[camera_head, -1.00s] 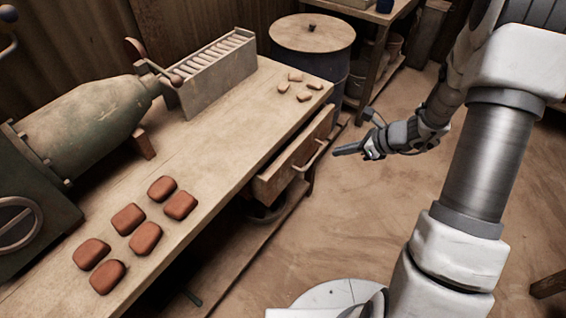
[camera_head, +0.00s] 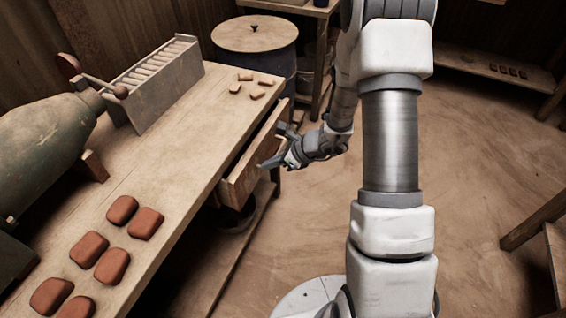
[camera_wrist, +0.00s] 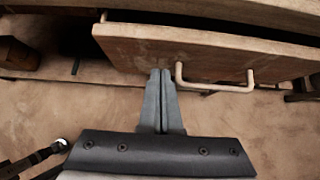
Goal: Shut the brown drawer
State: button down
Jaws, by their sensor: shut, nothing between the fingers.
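The brown drawer (camera_head: 246,170) under the table's front edge stands partly open, pulled out toward the floor side. In the wrist view its front panel (camera_wrist: 190,52) fills the upper part, with a pale bar handle (camera_wrist: 215,84) on it. My gripper (camera_head: 264,166) is shut and empty, at the drawer front. In the wrist view its closed fingertips (camera_wrist: 160,72) lie at the panel's lower edge, just left of the handle. I cannot tell whether they touch the panel. In the head view the gripper hides most of the handle.
The wooden table (camera_head: 180,160) carries several red-brown clay blocks (camera_head: 122,209), small tan pieces (camera_head: 257,95), a slatted rack (camera_head: 160,75) and a green press (camera_head: 45,145). A barrel (camera_head: 255,38) stands behind. The floor (camera_head: 460,150) to the right is open.

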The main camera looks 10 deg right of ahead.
aim_at(248, 159)
jog(key=shift+w+a+r, duration=0.1)
jog(key=shift+w+a, duration=0.4)
jog(key=shift+a, duration=0.2)
jog(key=shift+w+a+r, duration=0.1)
jog(key=shift+w+a, duration=0.35)
jog(key=shift+a, duration=0.2)
jog(key=shift+w+a+b, duration=0.45)
jog(key=shift+w+a, duration=0.3)
jog(key=shift+a, duration=0.3)
jog(key=shift+d, duration=0.15)
